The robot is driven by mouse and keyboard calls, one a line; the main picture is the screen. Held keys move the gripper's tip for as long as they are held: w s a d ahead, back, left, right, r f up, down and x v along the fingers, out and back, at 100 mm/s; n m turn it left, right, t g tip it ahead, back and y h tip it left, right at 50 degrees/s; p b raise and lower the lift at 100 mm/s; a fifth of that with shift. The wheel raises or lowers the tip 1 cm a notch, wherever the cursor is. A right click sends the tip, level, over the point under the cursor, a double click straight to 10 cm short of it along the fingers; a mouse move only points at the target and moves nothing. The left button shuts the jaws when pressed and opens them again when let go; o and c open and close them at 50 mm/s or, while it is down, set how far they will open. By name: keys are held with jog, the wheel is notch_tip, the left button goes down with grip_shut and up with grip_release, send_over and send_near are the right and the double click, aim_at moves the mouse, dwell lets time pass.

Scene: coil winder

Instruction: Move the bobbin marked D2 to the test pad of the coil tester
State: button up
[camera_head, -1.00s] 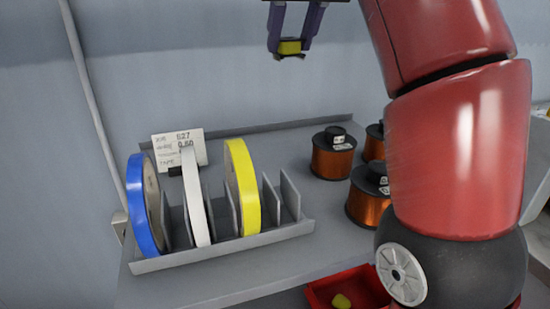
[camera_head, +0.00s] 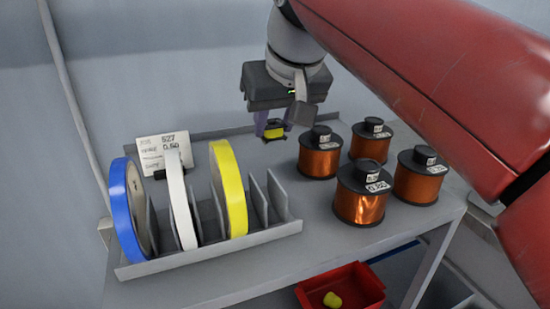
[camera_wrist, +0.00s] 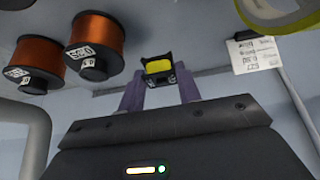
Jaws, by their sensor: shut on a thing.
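My gripper (camera_head: 273,130) is shut on a small bobbin (camera_head: 274,132) with a yellow winding and dark ends. It holds the bobbin above the grey table, between the tape rack and the copper spools. In the wrist view the bobbin (camera_wrist: 159,66) sits between the purple fingertips of my gripper (camera_wrist: 159,80). Its marking is too small to read, so I cannot tell whether it is D2. The coil tester and its test pad are not in view.
A grey rack (camera_head: 215,252) holds blue, white and yellow tape rolls at the left. A card (camera_head: 162,152) stands behind it. Several copper wire spools (camera_head: 360,203) stand at the right. A red bin (camera_head: 352,279) with a yellow piece sits below the table's front edge.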

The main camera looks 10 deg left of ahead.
jog(key=shift+f+b, duration=0.55)
jog(key=shift+f, duration=2.95)
jog(key=shift+f, duration=0.15)
jog(key=o, duration=0.9)
jog(key=shift+o, duration=0.2)
